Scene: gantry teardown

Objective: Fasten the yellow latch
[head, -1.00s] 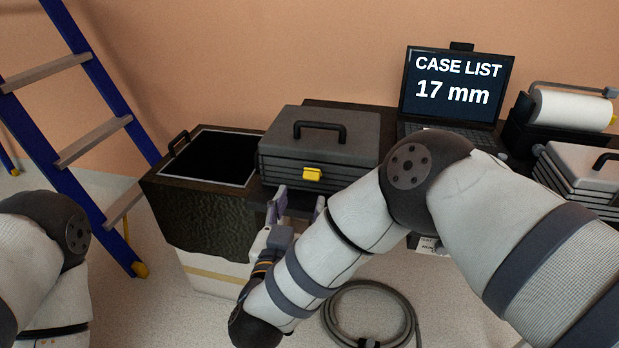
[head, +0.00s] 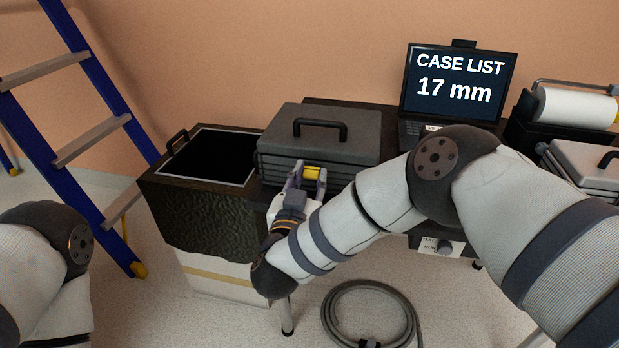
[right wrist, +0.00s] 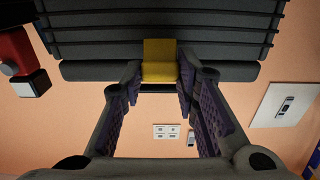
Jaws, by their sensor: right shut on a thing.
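The yellow latch (head: 312,172) is on the front of the dark grey case (head: 345,142), which stands on the dark table with its lid down and its black handle on top. In the right wrist view the latch (right wrist: 160,60) shows between the fingertips. My right gripper (head: 308,177) is at the case front, with one finger on each side of the latch, shut on it; it also shows in the right wrist view (right wrist: 160,84). The latch's catch is too small to read. My left gripper is out of view; only its arm shows at the left.
A blue ladder (head: 95,120) leans at the left. A laptop (head: 458,85) reads "CASE LIST 17 mm". A second case (head: 585,170) and a paper roll (head: 575,108) are at the right. A coiled hose (head: 371,320) lies on the floor.

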